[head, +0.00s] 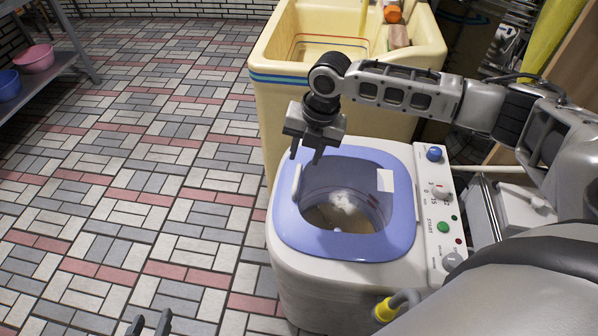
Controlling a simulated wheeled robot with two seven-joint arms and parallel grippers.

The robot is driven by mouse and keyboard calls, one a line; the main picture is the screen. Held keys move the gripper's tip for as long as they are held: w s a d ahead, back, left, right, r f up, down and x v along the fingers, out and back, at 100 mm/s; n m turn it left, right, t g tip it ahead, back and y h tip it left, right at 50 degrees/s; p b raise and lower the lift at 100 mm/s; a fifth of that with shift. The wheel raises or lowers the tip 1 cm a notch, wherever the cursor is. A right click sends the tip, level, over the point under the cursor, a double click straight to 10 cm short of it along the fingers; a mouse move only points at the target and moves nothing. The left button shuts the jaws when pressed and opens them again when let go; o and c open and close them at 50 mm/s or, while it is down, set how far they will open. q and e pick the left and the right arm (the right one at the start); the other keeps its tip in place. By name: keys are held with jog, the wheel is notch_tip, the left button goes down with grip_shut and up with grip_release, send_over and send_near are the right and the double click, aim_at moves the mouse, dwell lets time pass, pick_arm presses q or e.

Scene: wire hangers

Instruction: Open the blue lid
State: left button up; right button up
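The blue lid (400,222) lies flat on top of the white washing machine (300,285). It has a round middle through which the drum shows, a white label (385,180) and a pale handle (297,183) on its left side. My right gripper (306,157) points down above the lid's upper left part, close to the handle. Its two fingers are apart with nothing between them; I cannot tell whether it touches the lid. My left gripper (150,324) shows only its fingertips at the bottom edge, apart and empty, over the floor left of the machine.
A control panel (440,210) with knobs and a green button runs along the machine's right side. A cream sink (265,115) stands behind it. A grey hose with a yellow end (385,309) is at the front. Tiled floor on the left is clear; a shelf (62,62) holds basins.

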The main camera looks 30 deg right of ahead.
aim_at(297, 178)
jog(key=f, duration=0.4)
jog(key=w+a+f, duration=0.1)
jog(key=f, duration=0.2)
jog(key=shift+f, duration=0.1)
jog(key=shift+s, duration=0.1)
grip_shut()
